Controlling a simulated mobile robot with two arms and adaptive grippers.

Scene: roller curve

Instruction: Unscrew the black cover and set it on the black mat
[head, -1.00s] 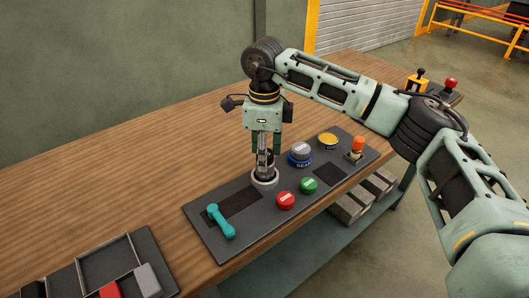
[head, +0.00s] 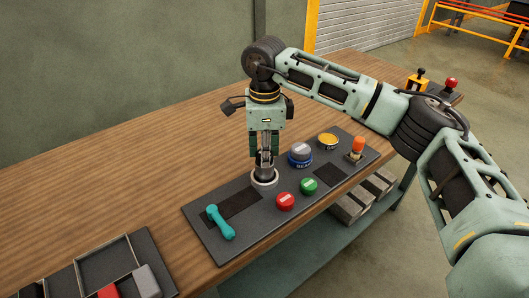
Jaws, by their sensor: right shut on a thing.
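The black cover (head: 264,174) sits in a pale ring (head: 264,183) on the dark control panel. My right gripper (head: 265,166) points straight down over the ring and is shut on the cover, whose upper part is partly hidden by the fingers. A black mat (head: 239,204) lies flat on the panel just left of the ring, next to a teal lever. Another dark square patch (head: 329,174) lies on the panel to the right, and I cannot tell for certain which of the two is the mat meant. My left gripper is not in view.
The panel also holds a teal lever (head: 220,223), a red button (head: 286,201), a green button (head: 308,186), a blue-based grey button (head: 300,154), a yellow button (head: 328,140) and an orange knob (head: 358,146). A divided tray (head: 153,253) stands at the front left. The wooden table is clear behind the panel.

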